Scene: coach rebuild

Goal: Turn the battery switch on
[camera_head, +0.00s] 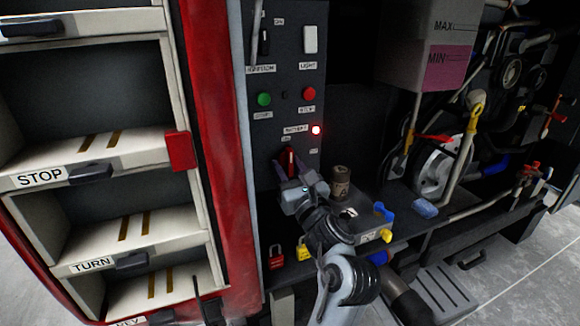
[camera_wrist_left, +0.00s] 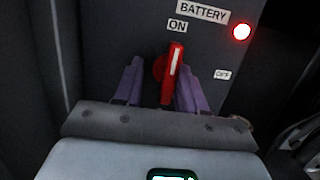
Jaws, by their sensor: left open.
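The battery switch (camera_head: 291,157) is a red rotary handle low on the dark panel. In the left wrist view the handle (camera_wrist_left: 173,72) has a white stripe and points nearly straight up, towards the ON label (camera_wrist_left: 178,26). The OFF label (camera_wrist_left: 222,74) is to its right. A red lamp (camera_wrist_left: 241,32) beside the BATTERY label (camera_wrist_left: 203,12) is lit. My left gripper (camera_head: 292,168) is at the switch, its purple fingers (camera_wrist_left: 158,72) open on either side of the handle. I cannot tell whether either finger touches it. My right gripper is not in view.
Above are a green button (camera_head: 264,99), a red button (camera_head: 308,94) and two rocker switches. A brown bottle (camera_head: 340,182), red padlock (camera_head: 277,257) and yellow padlock (camera_head: 303,250) are near my left arm. A shelf cabinet (camera_head: 180,230) stands left; pipes fill the right.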

